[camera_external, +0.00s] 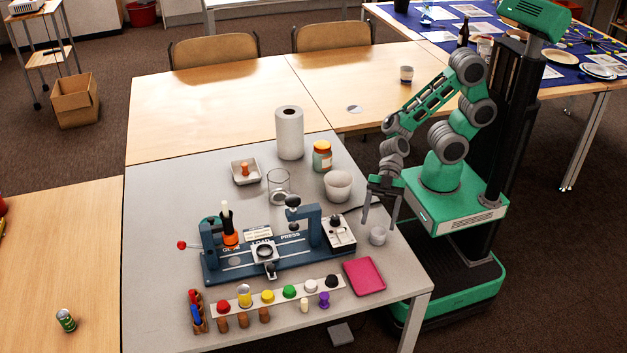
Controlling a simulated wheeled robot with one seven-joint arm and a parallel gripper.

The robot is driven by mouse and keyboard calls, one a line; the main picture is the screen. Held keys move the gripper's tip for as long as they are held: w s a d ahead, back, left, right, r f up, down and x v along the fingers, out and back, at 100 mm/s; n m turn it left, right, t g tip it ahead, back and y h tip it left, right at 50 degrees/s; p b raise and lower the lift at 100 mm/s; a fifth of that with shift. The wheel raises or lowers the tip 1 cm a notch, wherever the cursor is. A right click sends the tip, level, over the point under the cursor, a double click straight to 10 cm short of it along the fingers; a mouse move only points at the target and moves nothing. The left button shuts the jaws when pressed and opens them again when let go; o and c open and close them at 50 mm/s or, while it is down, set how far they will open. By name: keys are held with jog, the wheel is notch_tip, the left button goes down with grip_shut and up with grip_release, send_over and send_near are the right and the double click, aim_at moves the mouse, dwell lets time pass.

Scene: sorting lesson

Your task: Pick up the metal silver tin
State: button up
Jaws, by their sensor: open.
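Nothing is held between the fingers.
A blue press (285,250) stands to the left, with a white bowl (338,186) behind. A paper towel roll (289,133), a jar (322,156) and a glass beaker (279,185) stand further back.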

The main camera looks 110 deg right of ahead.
aim_at(378, 234)
jog(key=a+f, duration=0.1)
jog(key=w+a+f, duration=0.1)
jog(key=a, duration=0.1)
jog(key=shift+w+a+f+b, duration=0.15)
jog(key=shift+a+b, duration=0.15)
jog(key=shift+b, duration=0.05)
jog(key=shift+w+a+f, duration=0.1)
jog(key=shift+w+a, duration=0.15)
jog(key=shift+w, duration=0.05)
jog(key=shift+c, duration=0.5)
grip_shut()
